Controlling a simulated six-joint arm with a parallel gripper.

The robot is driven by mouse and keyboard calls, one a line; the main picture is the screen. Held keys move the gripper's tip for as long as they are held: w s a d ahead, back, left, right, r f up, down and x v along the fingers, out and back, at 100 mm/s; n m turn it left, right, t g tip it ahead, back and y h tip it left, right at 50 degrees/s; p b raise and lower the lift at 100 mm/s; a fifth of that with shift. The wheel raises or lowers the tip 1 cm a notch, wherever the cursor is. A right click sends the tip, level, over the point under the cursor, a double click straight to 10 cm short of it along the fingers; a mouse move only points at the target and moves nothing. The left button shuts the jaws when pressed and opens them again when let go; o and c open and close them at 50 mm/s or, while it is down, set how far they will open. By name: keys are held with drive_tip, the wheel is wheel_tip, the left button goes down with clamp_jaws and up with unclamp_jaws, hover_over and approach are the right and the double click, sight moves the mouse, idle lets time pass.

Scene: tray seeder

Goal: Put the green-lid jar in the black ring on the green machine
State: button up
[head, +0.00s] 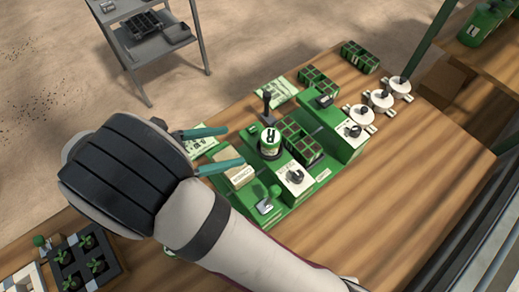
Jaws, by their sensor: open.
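The jar (269,139) is small and white, with dark markings and some green at its top. It stands upright on the green machine (318,184). The black ring (269,154) shows as a dark band around the jar's base, so the jar appears to sit in it; how deep it sits I cannot tell. My gripper (236,147) is open, its two teal fingers apart and pointing at the jar from the left. Nothing shows between the fingertips, and there is a small gap to the jar.
Beside the jar stand a black lever (267,104) and a green seed tray (299,138). White round parts (379,98) lie farther right. A seedling tray (84,262) is at lower left, and a grey cart (150,40) stands behind. The table's right side is clear.

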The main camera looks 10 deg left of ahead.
drive_tip(key=s+d+r+m+g+y, duration=0.1)
drive_tip(key=d+r+m+g, duration=0.2)
drive_tip(key=d+m+g, duration=0.55)
drive_tip(key=s+d+m+y, duration=0.4)
drive_tip(key=s+m+y, duration=0.2)
drive_tip(key=m, duration=0.5)
drive_tip(key=s+d+r+m+y, duration=0.1)
drive_tip(key=s+d+m+y, duration=0.4)
drive_tip(key=m, duration=0.6)
drive_tip(key=shift+s+t+y, duration=0.35)
drive_tip(key=shift+s+y, duration=0.15)
drive_tip(key=shift+s, duration=0.55)
drive_tip(key=shift+d+r, duration=0.1)
drive_tip(key=shift+d, duration=0.05)
